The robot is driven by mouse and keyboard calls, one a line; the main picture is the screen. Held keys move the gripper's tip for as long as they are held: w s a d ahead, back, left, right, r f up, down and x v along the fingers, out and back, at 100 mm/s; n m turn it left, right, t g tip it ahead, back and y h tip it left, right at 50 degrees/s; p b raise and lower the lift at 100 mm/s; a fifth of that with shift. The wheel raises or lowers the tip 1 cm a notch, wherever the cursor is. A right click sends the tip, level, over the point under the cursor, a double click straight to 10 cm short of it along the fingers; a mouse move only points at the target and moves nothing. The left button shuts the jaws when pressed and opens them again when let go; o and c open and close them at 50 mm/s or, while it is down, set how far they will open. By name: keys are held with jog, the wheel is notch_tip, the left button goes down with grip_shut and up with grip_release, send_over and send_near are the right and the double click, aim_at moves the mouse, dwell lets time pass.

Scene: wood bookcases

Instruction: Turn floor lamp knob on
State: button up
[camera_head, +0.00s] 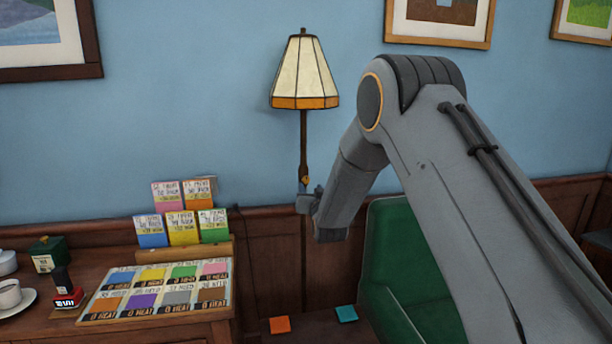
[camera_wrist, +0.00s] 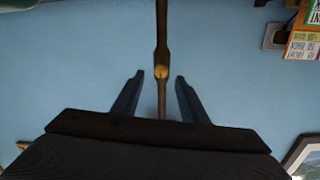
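The floor lamp (camera_head: 304,75) stands against the blue wall in the head view, with a cream and orange paneled shade on a dark pole. A small golden knob (camera_head: 305,180) sits on the pole just above my gripper (camera_head: 308,196). In the wrist view the knob (camera_wrist: 161,72) is on the thickened part of the pole, centred between the tips of my gripper (camera_wrist: 158,78). The two fingers are apart, one on each side of the pole, with a gap to it on both sides. I cannot tell the depth between fingertips and knob. The lamp's shade is outside the wrist view.
A wooden cabinet (camera_head: 190,333) at left holds a tray of colourful cards (camera_head: 160,290), a stamp (camera_head: 64,290) and a cup (camera_head: 9,294). A green chair (camera_head: 395,265) is below my arm. Framed pictures (camera_head: 440,22) hang on the wall.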

aim_at(306, 181)
jog(key=shift+r+p+x, duration=0.15)
jog(key=shift+p+x, duration=0.5)
jog(key=shift+x, duration=1.35)
jog(key=shift+r+p+x, duration=0.15)
jog(key=shift+p+x, duration=0.45)
jog(key=shift+x, duration=1.4)
grip_shut()
